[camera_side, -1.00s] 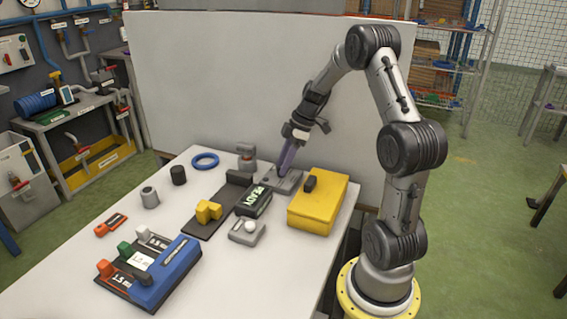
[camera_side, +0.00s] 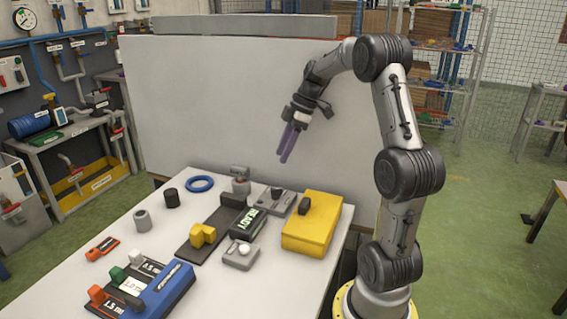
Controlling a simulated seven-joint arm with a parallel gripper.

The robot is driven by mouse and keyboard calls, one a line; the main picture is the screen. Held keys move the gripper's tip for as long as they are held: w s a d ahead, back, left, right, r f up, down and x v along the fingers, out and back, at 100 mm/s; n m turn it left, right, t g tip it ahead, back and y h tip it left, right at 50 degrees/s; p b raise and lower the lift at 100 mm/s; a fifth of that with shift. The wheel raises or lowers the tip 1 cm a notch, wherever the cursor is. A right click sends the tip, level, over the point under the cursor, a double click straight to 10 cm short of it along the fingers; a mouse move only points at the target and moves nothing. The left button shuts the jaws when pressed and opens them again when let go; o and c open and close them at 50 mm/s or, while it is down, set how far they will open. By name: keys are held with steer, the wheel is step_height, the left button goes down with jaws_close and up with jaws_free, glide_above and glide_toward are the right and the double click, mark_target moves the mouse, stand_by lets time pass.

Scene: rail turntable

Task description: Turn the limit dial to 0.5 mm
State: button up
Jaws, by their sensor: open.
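A low grey box with a dark knob (camera_side: 276,194) on top, which looks like the limit dial, sits at the back right of the table. Its scale and setting are too small to read. My gripper (camera_side: 283,157) has two purple fingers pointing down. It is open and empty, in the air above the grey box and clear of it.
A yellow box (camera_side: 312,228) with a dark knob stands right of the dial. A dark display (camera_side: 247,224) with light lettering and a grey box with a white button (camera_side: 241,257) are in front. A dark rail with a yellow block (camera_side: 201,236) lies left. A blue block (camera_side: 165,290) is at the front.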

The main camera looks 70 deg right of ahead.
steer(key=shift+r, duration=0.3)
